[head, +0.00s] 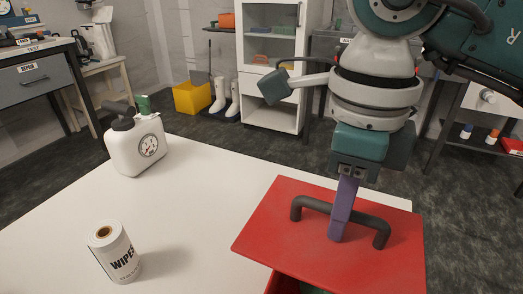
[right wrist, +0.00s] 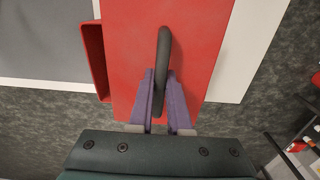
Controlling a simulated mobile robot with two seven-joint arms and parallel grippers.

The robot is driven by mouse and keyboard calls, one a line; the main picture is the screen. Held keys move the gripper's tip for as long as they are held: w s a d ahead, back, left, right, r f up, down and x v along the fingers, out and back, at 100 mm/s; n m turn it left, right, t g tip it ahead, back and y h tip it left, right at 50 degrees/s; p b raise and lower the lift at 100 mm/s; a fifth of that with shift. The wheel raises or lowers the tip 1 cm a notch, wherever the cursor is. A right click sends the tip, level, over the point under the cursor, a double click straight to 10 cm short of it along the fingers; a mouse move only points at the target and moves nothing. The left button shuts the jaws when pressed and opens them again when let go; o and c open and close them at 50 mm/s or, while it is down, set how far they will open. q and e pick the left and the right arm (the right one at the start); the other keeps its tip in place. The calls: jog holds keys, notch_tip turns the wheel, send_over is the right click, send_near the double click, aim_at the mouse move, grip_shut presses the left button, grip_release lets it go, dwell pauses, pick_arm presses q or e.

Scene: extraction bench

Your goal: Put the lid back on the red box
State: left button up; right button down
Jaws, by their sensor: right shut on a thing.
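The red lid (head: 290,240) is a flat plate with a dark arched handle (head: 312,203). My right gripper (head: 337,232) is shut on this handle, its purple fingers on either side of it. In the right wrist view the fingers (right wrist: 161,78) straddle the handle (right wrist: 164,50) over the red lid (right wrist: 200,45). Part of the red box (head: 283,284) shows below the lid's near edge, and its wall (right wrist: 95,60) sticks out left of the lid in the wrist view. The lid hides most of the box. I cannot tell whether they touch. My left gripper is out of view.
On the white table (head: 190,215) stand a roll of wipes (head: 115,252) at the near left and a white canister with a gauge (head: 135,146) at the far left. The table between them and the lid is clear. A white cabinet (head: 270,45) stands behind.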

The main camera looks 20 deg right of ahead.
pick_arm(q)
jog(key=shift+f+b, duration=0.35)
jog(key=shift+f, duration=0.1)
pick_arm(e)
jog(key=shift+f, duration=0.45)
jog(key=c, duration=0.9)
grip_release()
jog(key=shift+o, duration=0.2)
jog(key=shift+r+p, duration=0.85)
jog(key=shift+r, duration=0.3)
pick_arm(q)
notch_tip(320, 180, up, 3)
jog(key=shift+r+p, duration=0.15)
jog(key=shift+p, duration=0.7)
pick_arm(e)
notch_tip(320, 180, up, 11)
